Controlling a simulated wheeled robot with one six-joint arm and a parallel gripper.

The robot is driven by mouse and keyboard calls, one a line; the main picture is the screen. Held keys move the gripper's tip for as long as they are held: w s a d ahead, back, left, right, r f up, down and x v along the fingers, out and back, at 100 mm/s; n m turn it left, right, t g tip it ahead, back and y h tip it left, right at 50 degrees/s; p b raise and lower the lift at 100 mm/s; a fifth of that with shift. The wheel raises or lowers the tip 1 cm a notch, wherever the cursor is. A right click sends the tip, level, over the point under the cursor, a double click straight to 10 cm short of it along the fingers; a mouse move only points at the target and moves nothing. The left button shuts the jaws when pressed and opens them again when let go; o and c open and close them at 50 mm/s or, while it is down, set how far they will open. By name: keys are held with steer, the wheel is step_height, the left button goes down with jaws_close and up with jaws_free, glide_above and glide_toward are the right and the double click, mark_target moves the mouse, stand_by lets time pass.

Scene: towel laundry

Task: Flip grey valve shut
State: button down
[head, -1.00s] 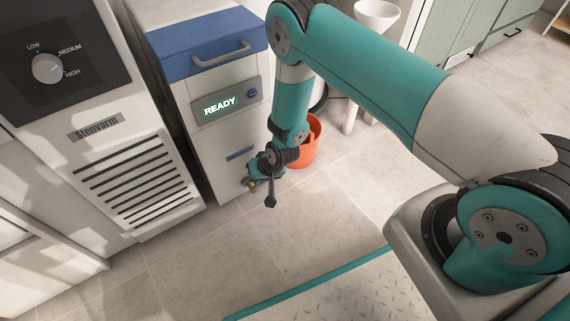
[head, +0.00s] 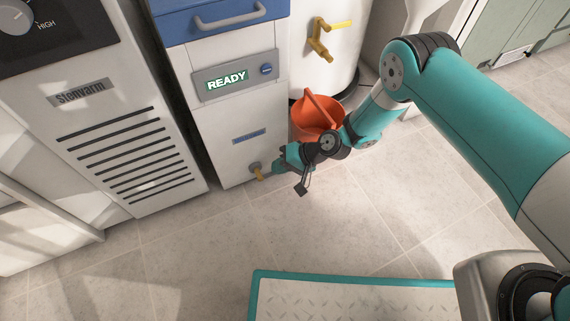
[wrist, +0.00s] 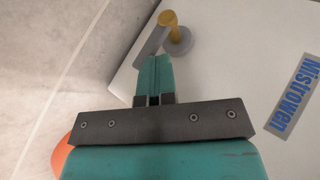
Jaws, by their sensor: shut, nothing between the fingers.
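The valve sits low on the front of a white cabinet (head: 236,120). It has a grey round base (wrist: 180,43), a yellow spout (wrist: 168,20) and a flat grey lever (wrist: 153,42). In the head view the valve (head: 256,169) is small and its lever cannot be made out. My gripper (head: 277,168) is beside the valve, on its right in the head view. In the wrist view my gripper's teal fingers (wrist: 153,60) are shut together and empty. Their tips are right by the lever's lower end; whether they touch it I cannot tell.
An orange bucket (head: 312,121) stands close behind my arm. A white tank (head: 310,65) with a yellow tap (head: 325,40) is behind it. A Stenvarm unit (head: 110,110) stands left of the cabinet. The tiled floor (head: 215,240) in front is clear.

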steer(key=shift+w+d+f, duration=0.15)
steer(key=shift+d+f, duration=0.05)
steer(key=shift+f, duration=0.05)
stand_by(0.4)
steer(key=shift+r, duration=0.1)
steer(key=r+p+v, duration=0.1)
steer(key=p+v, duration=0.7)
steer(key=v, duration=0.4)
steer(key=shift+w+a+p, duration=0.2)
steer(key=shift+a+p, duration=0.1)
steer(key=shift+a, duration=0.05)
steer(key=shift+r, duration=0.15)
